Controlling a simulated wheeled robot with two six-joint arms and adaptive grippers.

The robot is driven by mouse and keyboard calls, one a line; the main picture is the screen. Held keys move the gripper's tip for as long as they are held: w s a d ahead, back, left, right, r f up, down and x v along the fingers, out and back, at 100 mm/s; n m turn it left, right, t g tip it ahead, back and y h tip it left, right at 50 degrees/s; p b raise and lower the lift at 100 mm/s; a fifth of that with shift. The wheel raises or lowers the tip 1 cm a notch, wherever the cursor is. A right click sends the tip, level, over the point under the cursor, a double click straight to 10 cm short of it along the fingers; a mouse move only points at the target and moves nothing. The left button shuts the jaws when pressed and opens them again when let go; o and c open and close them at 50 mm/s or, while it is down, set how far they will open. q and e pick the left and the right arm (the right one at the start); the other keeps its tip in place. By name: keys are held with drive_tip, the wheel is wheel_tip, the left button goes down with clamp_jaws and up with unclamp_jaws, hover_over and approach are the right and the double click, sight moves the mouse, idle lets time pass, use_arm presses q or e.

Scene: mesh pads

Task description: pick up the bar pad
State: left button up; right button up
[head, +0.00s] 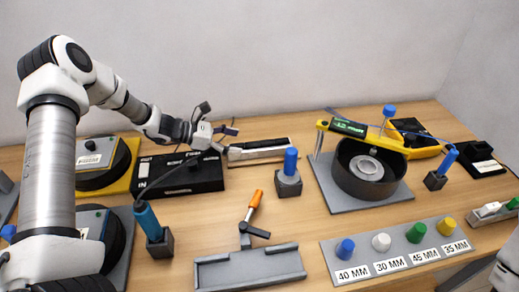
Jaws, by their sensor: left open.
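My left gripper (222,128) is open and empty above the back of the table. It is near the right end of a black labelled box (190,178) and the left end of a long, low grey holder with a dark top (258,150). No label clearly marks the bar pad, so I cannot tell which thing it is. Blue-handled pieces stand in a grey block at the centre (290,162), a dark block at the left (148,222) and a dark block at the right (449,160). My right gripper is out of view.
A yellow-armed device over a dark round pot (372,185) stands at the right. A grey plate with coloured knobs and millimetre labels (392,282) lies in front of it. A grey tray with an orange-handled lever (248,270) is at front centre. Black discs stand at the left.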

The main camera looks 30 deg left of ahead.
sight(249, 143)
use_arm(q)
drive_tip(key=x, duration=0.3)
drive_tip(key=shift+d+r, duration=0.1)
drive_tip(key=shift+r, duration=0.1)
drive_tip(key=shift+w+d+f, duration=0.1)
drive_tip(key=shift+w+f, duration=0.05)
drive_tip(key=shift+w, duration=0.15)
drive_tip(key=shift+s, duration=0.1)
clamp_jaws()
